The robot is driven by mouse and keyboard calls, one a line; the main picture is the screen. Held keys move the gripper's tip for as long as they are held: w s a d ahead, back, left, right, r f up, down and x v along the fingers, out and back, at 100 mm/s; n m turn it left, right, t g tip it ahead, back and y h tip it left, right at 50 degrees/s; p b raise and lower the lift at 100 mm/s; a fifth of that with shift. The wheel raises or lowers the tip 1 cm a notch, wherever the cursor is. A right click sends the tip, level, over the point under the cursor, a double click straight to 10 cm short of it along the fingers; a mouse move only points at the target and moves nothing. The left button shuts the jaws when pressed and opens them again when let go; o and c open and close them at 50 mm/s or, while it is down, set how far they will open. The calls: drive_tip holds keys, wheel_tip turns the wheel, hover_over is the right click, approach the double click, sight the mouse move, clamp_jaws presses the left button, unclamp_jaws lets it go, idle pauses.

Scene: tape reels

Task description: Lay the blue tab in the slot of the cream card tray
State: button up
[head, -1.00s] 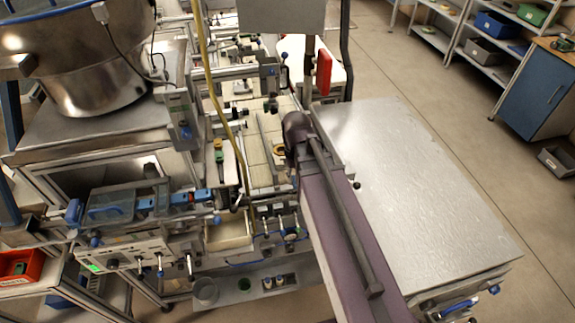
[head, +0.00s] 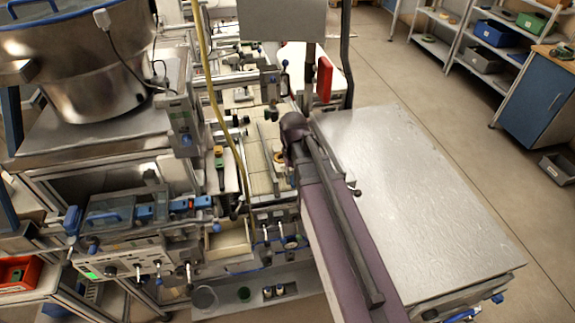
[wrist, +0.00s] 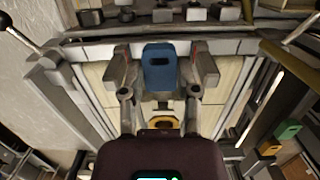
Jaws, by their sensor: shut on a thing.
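The blue tab (wrist: 159,70), with a small dark slot near its top, is in the wrist view. My gripper (wrist: 161,80) is shut on it, with one finger on each side. Beneath it lies a pale cream surface (wrist: 219,85) inside a grey metal frame; I cannot tell whether this is the card tray, and no slot is clear. In the head view, my arm hides the gripper and the tab. A cream open tray (head: 232,243) sits at the front of the machine there.
A yellow ring (wrist: 163,124) lies below the gripper on the cream surface. Metal rails (wrist: 270,95) and knobs (wrist: 196,11) surround the area. Green and orange blocks (wrist: 288,130) stand at the right. A bare metal table (head: 410,190) is right of my arm.

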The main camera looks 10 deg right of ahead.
drive_tip(key=w, duration=0.6)
drive_tip(key=w+f, duration=0.1)
drive_tip(key=w, duration=0.2)
drive_tip(key=shift+b, duration=0.35)
drive_tip(key=shift+w, duration=0.15)
drive_tip(key=shift+w, duration=0.25)
drive_tip(key=shift+w+f+b, duration=0.35)
drive_tip(key=shift+f+b, duration=1.45)
drive_tip(key=shift+b, duration=0.05)
drive_tip(key=shift+f+b, duration=0.6)
drive_tip(key=o, duration=0.7)
drive_tip(key=shift+r, duration=0.2)
